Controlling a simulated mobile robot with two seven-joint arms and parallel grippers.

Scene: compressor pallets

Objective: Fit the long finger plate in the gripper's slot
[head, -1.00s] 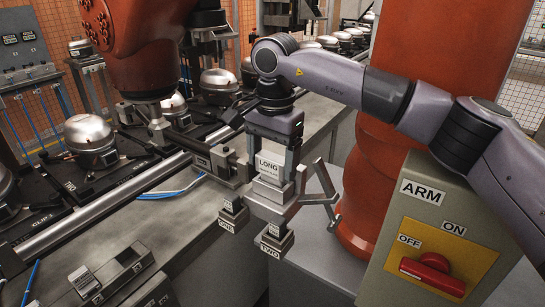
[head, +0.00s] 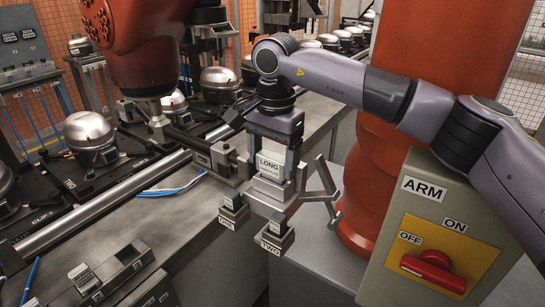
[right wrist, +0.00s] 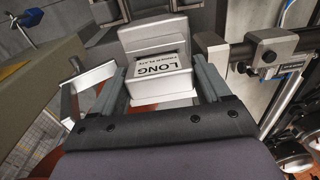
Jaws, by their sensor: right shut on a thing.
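The long finger plate, with a white LONG label (head: 268,164), is between the fingers of my right gripper (head: 273,172), which is shut on it. The label also shows between the fingers in the right wrist view (right wrist: 158,69). Directly below is the grey metal gripper (head: 290,208) with an angled bracket on its right and blocks labelled ONE (head: 228,222) and TWO (head: 271,244). The plate's lower end meets the pale block at this gripper's top. My fingers and the block hide the slot, so I cannot tell how deep the plate sits. My left gripper is not in view.
A box labelled ARM (head: 425,190) with a red switch (head: 433,268) stands at the right front. An orange column (head: 385,130) rises behind my right arm. Silver compressors (head: 88,130) on black pallets line the left. The grey bench between is partly bare.

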